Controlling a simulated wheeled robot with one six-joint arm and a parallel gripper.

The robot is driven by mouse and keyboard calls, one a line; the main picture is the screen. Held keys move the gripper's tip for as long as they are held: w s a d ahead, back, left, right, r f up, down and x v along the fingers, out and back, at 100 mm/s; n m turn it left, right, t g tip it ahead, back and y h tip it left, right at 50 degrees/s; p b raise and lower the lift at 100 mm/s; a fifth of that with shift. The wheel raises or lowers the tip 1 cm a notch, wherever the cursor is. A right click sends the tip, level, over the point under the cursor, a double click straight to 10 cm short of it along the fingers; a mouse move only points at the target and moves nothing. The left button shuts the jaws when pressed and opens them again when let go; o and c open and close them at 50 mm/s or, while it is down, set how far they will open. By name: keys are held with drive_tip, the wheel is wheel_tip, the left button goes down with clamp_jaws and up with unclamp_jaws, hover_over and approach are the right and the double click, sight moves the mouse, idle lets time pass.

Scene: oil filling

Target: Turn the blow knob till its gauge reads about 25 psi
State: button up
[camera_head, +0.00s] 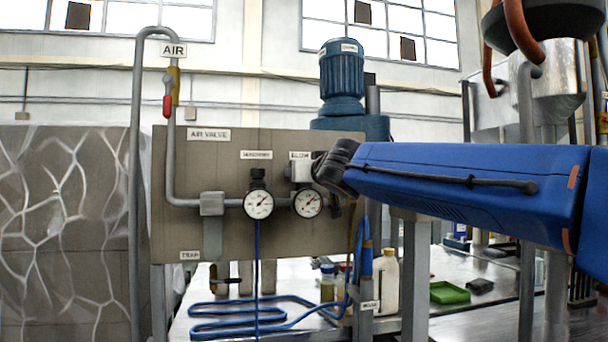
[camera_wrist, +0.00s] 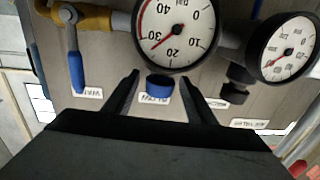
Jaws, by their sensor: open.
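In the wrist view, which is upside down, the blue blow knob (camera_wrist: 159,86) sits between the two fingertips of my open gripper (camera_wrist: 160,78). I cannot tell whether either finger touches it. The blow gauge (camera_wrist: 173,30) is right above it there; its red needle seems to lie between 20 and 30, but the exact reading is unclear. In the head view, the blow gauge (camera_head: 307,204) has its needle pointing to the upper right. My gripper (camera_head: 334,168) is at the regulator above this gauge, and it hides the knob.
A second gauge (camera_head: 258,204) with a dark knob (camera_head: 257,174) is just left; it also shows in the wrist view (camera_wrist: 287,48). A blue-handled valve (camera_wrist: 76,72) is on the other side. The red-handled air valve (camera_head: 168,105) is on the pipe at upper left.

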drive_tip(key=v, duration=1.7)
drive_tip(key=shift+s, duration=0.15)
drive_tip(key=shift+d, duration=0.15)
